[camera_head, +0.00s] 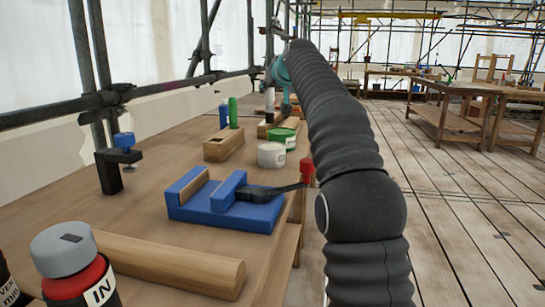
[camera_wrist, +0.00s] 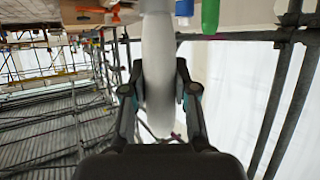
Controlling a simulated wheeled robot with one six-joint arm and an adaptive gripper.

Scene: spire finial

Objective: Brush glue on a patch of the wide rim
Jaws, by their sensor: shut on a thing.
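My gripper (camera_wrist: 159,90) is shut on a pale grey-white, long rounded thing (camera_wrist: 157,45), with one finger on each side of it. Its far end runs out of the top of the wrist view toward the bench, so I cannot tell whether it carries a brush. In the head view my gripper (camera_head: 281,75) is small and partly behind my arm, above the bench's far end. A white pot (camera_head: 271,156) and a green-topped tin (camera_head: 281,139) stand on the bench. I cannot make out the wide rim in either view.
Scaffold poles (camera_head: 92,70) stand along the left. Open plank floor lies right.

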